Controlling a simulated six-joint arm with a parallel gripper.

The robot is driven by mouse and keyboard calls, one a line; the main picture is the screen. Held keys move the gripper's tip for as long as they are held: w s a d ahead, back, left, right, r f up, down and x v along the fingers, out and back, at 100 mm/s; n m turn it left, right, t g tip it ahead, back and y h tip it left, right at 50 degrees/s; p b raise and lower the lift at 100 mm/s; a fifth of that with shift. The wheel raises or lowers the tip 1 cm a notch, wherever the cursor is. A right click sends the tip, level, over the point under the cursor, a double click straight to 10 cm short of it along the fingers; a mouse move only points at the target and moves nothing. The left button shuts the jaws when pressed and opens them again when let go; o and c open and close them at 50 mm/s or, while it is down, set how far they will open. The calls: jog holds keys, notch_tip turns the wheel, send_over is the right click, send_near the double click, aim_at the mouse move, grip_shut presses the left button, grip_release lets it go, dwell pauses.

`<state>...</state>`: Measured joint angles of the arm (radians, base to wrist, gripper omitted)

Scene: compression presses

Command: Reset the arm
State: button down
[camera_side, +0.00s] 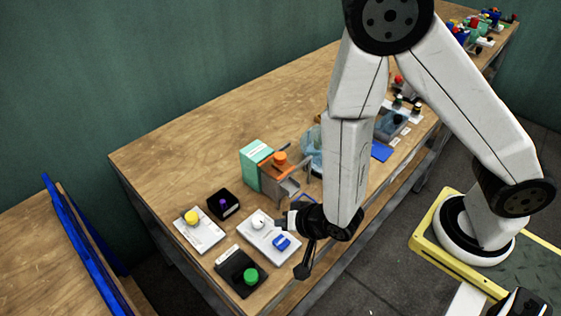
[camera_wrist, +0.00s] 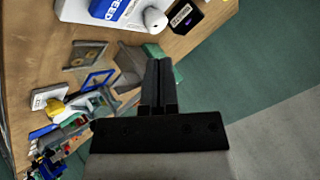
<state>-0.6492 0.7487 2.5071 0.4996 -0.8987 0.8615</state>
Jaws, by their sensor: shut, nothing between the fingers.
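My arm reaches down from the upper right in the side view, with its wrist over the front edge of the wooden table (camera_side: 165,160). My gripper (camera_wrist: 160,65) shows in the wrist view with its two dark fingers together and nothing between them. In the side view the gripper (camera_side: 283,222) is small and dark, near the white press with a blue button (camera_side: 280,242). I cannot tell from the side view how high it is above that press. The fingertips appear apart from any object in the wrist view.
A black press with a green button (camera_side: 250,276), a white one with a yellow button (camera_side: 192,217) and a black box with a purple button (camera_side: 223,204) stand nearby. A grey press with an orange top (camera_side: 280,160) and a teal box (camera_side: 254,160) stand behind. The table's far left is clear.

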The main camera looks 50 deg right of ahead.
jog(key=shift+w+r, duration=0.1)
jog(key=shift+w+d+r+g, duration=0.25)
jog(key=shift+d+r+g, duration=0.05)
jog(key=shift+r, duration=0.05)
jog(key=s+d+r+n+g+h, duration=0.1)
jog(key=s+d+r+n+g, duration=0.2)
jog(key=d+r, duration=0.9)
jog(key=d+n+g, duration=0.2)
jog(key=n+g, duration=0.1)
jog(key=n, duration=0.1)
jog(key=shift+d+n, duration=0.2)
jog(key=shift+n, duration=0.2)
